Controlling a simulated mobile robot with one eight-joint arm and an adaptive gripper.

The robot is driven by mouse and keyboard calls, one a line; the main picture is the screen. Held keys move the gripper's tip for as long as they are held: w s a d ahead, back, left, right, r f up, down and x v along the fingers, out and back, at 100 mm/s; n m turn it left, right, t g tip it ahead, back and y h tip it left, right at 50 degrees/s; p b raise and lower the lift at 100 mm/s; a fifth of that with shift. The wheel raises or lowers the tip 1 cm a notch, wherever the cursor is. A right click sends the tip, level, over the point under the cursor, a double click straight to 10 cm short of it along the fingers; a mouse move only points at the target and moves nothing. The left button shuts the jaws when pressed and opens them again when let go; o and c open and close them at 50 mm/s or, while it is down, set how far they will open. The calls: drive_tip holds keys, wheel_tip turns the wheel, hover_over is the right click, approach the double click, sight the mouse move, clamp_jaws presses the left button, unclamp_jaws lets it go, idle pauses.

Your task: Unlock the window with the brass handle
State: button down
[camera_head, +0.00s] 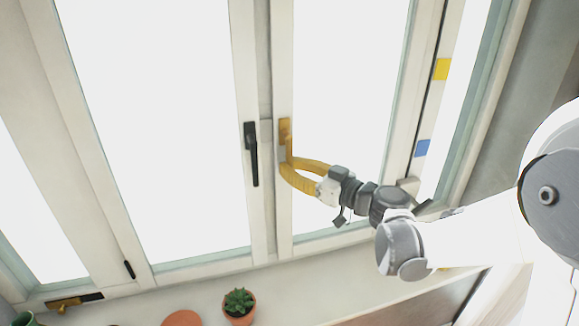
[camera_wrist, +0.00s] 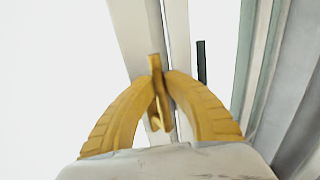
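The brass handle (camera_head: 284,131) is mounted on the white frame of the middle window, just right of the black handle. It points down in the head view. My gripper (camera_head: 287,164) has yellow curved fingers and reaches it from the lower right. In the wrist view the brass handle (camera_wrist: 155,66) stands between the two fingertips of my gripper (camera_wrist: 162,85). The fingertips close in on its lever from both sides and appear to touch it. The fingers partly hide the lever's lower part in the head view.
A black handle (camera_head: 251,153) sits on the neighbouring frame, close to the left. A potted succulent (camera_head: 239,304) and a terracotta pot (camera_head: 182,318) stand below on the sill (camera_head: 330,290). Yellow (camera_head: 441,69) and blue (camera_head: 422,148) squares are on the right frame.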

drive_tip(key=shift+d, duration=0.1)
drive_tip(key=shift+w+d+r+n+g+h+p, duration=0.15)
drive_tip(key=shift+w+d+r+n+h+p, duration=0.2)
drive_tip(key=shift+d+r+n+h+p, duration=1.25)
drive_tip(key=shift+w+d+r+n+g+h+p, duration=0.1)
drive_tip(key=shift+w+d+r+n+h+p, duration=0.45)
drive_tip(key=shift+n+h+p, duration=1.8)
drive_tip(key=shift+w+d+r+n+g+h+p, duration=0.15)
drive_tip(key=shift+d+r+n+h+p, duration=1.25)
drive_tip(key=shift+p, duration=0.9)
drive_tip(key=shift+a+r+n, duration=0.15)
drive_tip(key=shift+r+n, duration=0.15)
drive_tip(key=shift+n, duration=0.05)
drive_tip(key=c, duration=1.4)
unclamp_jaws()
drive_tip(key=shift+s, duration=0.1)
drive_tip(key=v, duration=1.2)
